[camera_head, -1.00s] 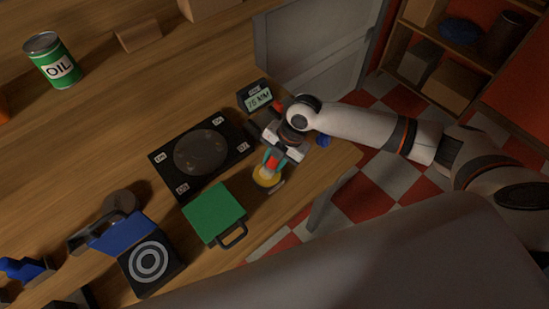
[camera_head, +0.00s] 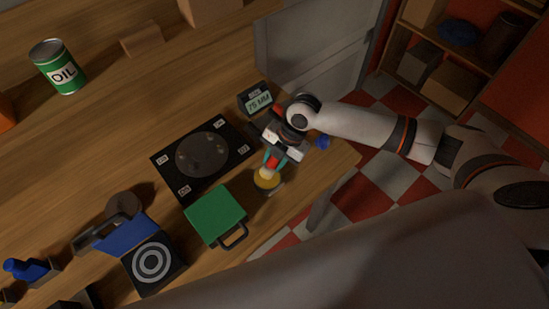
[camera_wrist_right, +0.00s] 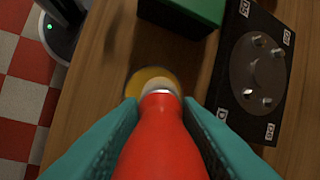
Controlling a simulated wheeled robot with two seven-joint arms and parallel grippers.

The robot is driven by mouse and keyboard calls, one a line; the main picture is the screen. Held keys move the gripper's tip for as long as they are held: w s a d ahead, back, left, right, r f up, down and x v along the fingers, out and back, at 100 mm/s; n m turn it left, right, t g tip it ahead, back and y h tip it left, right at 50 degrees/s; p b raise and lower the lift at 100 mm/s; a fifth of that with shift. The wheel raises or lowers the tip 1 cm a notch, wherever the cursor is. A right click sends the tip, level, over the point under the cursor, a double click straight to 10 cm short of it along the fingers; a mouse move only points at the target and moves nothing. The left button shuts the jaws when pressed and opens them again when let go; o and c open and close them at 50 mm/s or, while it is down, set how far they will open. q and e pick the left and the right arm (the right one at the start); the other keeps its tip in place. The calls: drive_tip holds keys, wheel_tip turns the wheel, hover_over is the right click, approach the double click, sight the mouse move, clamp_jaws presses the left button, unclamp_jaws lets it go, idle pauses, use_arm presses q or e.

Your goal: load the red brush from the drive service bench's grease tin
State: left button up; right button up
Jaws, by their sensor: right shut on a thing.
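My right gripper (camera_head: 271,159) has teal fingers and is shut on the red brush (camera_head: 274,162). The brush's red handle (camera_wrist_right: 160,135) fills the lower middle of the right wrist view, between the two fingers. Its pale bristle end points down at the yellow grease tin (camera_head: 267,184), which stands near the bench's front edge. In the right wrist view the tin (camera_wrist_right: 136,84) is partly hidden behind the brush head. The bristles overlap the tin in both views; I cannot tell whether they touch the grease. My left gripper is not in view.
A green box with a handle (camera_head: 215,214) stands left of the tin. A black plate with a round grey disc (camera_head: 202,155) lies behind it, near a small display (camera_head: 256,101). A blue item (camera_head: 322,142) is right of the gripper. An oil can (camera_head: 57,66) stands far left.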

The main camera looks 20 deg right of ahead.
drive_tip(key=shift+r+p, duration=2.2)
drive_tip(key=shift+r, duration=0.5)
